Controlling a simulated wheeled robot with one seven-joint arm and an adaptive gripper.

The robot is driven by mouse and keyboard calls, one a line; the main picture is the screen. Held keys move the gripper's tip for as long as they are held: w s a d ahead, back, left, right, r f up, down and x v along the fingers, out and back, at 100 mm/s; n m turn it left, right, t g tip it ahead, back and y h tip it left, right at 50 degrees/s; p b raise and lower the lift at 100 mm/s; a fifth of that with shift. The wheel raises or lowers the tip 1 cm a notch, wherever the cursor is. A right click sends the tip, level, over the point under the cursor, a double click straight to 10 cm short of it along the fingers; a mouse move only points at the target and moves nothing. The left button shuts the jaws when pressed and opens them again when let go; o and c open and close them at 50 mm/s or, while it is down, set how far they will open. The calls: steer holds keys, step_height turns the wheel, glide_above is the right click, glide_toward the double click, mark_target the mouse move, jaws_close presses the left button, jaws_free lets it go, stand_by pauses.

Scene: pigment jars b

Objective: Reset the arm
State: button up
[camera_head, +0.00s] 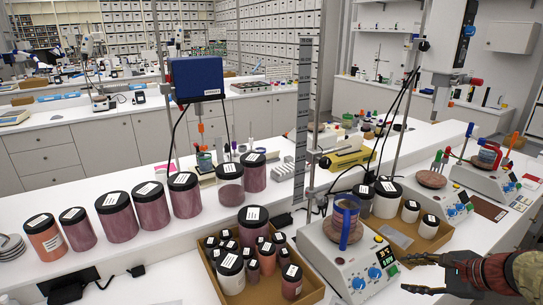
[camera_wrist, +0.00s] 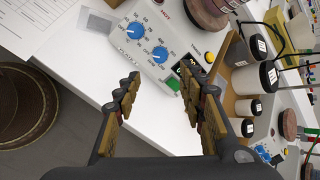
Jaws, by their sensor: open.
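My gripper (camera_head: 432,274) is at the lower right in the head view, its fingers pointing left beside a hotplate stirrer (camera_head: 345,262). In the wrist view my gripper (camera_wrist: 163,98) is open with nothing between its fingers. The same hotplate stirrer (camera_wrist: 140,38), with blue knobs and a small display, lies beyond the fingertips. The white bench top (camera_wrist: 150,115) shows between the fingers. The gripper is apart from the jars in both views.
A row of dark-lidded pigment jars (camera_head: 117,217) lines the bench at left. A cardboard box (camera_head: 313,286) of jars stands left of the stirrer. White jars (camera_head: 387,199) stand behind it. A second stirrer (camera_head: 484,178) is at right. A brown round object (camera_wrist: 25,105) is at the wrist view's left.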

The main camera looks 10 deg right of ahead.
steer(key=s+a+f+n+g+h, duration=0.1)
steer(key=s+a+f+n+g, duration=0.35)
steer(key=s+a+n, duration=0.35)
steer(key=s+a+r+n, duration=0.1)
steer(key=a+r+n, duration=0.2)
steer(key=a+n, duration=0.2)
steer(key=s+a+r+n+t+h, duration=0.1)
steer(key=a+r+n, duration=0.1)
steer(key=a+n, duration=0.2)
steer(key=s+a+r+n, duration=0.2)
steer(key=a+n, duration=0.3)
steer(key=a, duration=0.4)
steer(key=shift+a+r+n+h, duration=0.3)
steer(key=shift+r+h, duration=0.1)
steer(key=shift+r, duration=0.45)
steer(key=shift+t, duration=0.25)
steer(key=shift+c, duration=0.5)
